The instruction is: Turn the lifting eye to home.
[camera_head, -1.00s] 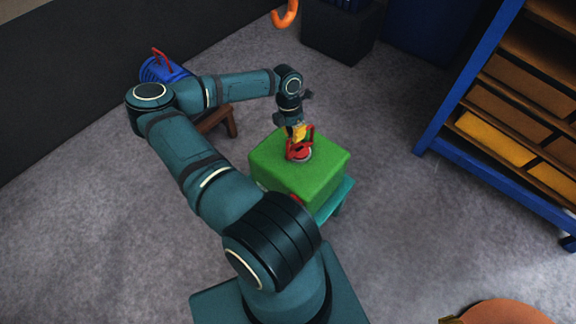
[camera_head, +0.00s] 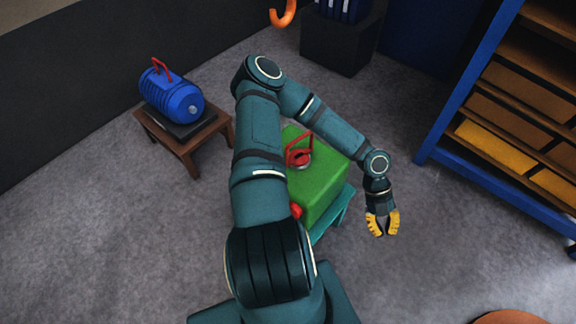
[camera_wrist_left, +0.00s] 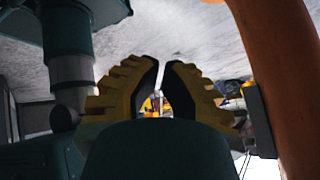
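The lifting eye (camera_head: 300,151) is a red loop standing up on top of the green casting (camera_head: 322,184). A pale round patch shows at its foot. The casting rests on a teal stand (camera_head: 340,214), and my left arm hides its left part. My left gripper (camera_head: 384,234), with yellow ribbed fingers, hangs to the right of the casting, clear of it and of the eye. Its fingers also show in the left wrist view (camera_wrist_left: 162,68), with a narrow gap between the tips and nothing held. My right gripper is in neither view.
A blue ribbed cylinder with a red handle (camera_head: 172,97) sits on a brown stool (camera_head: 190,148) at left. A blue shelf rack (camera_head: 468,82) with bins stands at right. An orange hook (camera_head: 284,13) hangs at top. An orange-brown round top (camera_head: 510,318) shows bottom right. Floor right of the casting is clear.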

